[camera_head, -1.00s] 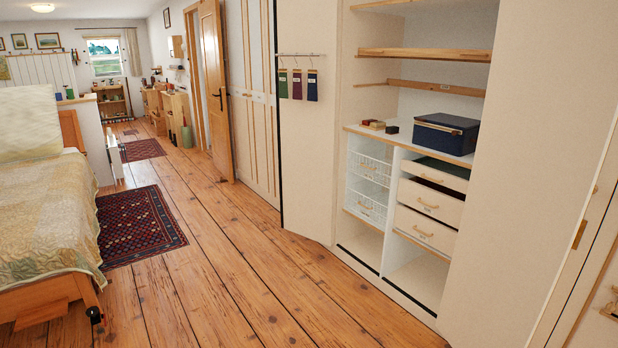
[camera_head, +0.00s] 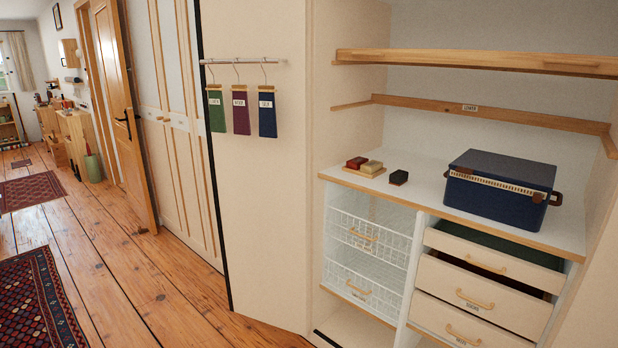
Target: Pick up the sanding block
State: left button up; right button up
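Three small blocks sit on the white closet counter, and I cannot tell for sure which is the sanding block. A dark block (camera_head: 398,177) lies by itself on the counter. To its left, a red-brown block (camera_head: 356,162) and a pale yellowish block (camera_head: 372,167) rest side by side on a thin wooden board (camera_head: 364,173). Neither of my grippers shows in the view.
A dark blue lidded box (camera_head: 500,188) stands right of the dark block on the counter (camera_head: 425,197). Below are wire baskets (camera_head: 368,236) and drawers (camera_head: 480,290), the top one partly open. A wooden shelf (camera_head: 470,60) hangs above.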

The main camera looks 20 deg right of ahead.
aim_at(399, 176)
jog(key=i+j+z, duration=0.1)
jog(key=i+z, duration=0.15)
jog(key=i, duration=0.3)
jog(key=i+j+z, duration=0.25)
jog(key=i, duration=0.25)
jog(key=i+j+z, duration=0.25)
jog(key=i, duration=0.25)
